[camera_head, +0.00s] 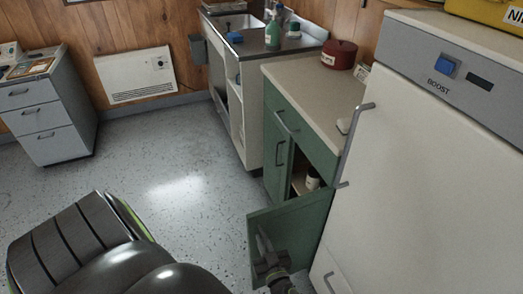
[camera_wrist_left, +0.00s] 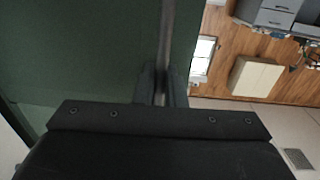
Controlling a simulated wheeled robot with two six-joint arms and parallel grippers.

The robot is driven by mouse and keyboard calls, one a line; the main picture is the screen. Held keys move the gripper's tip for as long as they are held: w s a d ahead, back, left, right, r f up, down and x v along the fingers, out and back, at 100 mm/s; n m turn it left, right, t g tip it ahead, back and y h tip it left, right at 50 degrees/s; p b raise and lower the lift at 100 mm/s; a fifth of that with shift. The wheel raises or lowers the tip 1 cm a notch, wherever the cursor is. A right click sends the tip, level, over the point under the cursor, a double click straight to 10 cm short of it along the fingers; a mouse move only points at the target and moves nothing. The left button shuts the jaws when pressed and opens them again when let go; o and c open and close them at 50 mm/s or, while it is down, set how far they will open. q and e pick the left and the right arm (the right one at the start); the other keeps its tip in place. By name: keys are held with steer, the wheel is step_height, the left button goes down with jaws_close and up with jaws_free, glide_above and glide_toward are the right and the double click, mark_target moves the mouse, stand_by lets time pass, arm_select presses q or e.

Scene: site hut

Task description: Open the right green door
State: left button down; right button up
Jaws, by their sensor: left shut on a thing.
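The right green door (camera_head: 292,224) of the low cabinet stands swung outward, with a dark gap behind it. It also fills the left of the left wrist view (camera_wrist_left: 75,55). My left gripper (camera_head: 266,262) is at the outer face of this door, low in the head view. It is shut on the door's grey bar handle (camera_wrist_left: 168,35), which runs between the fingers in the left wrist view. The left green door (camera_head: 276,158) is closed. My right gripper is not in view.
A white jar (camera_head: 312,180) stands inside the open cabinet. A white appliance (camera_head: 420,180) with a long handle stands close on the right. A red pot (camera_head: 339,54) sits on the countertop (camera_head: 310,88). The speckled floor (camera_head: 180,170) left of the door is clear.

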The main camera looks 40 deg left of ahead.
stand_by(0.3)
arm_select(q)
steer(key=c, duration=1.6)
jaws_free()
steer(key=shift+d, duration=0.1)
steer(key=shift+s, duration=0.1)
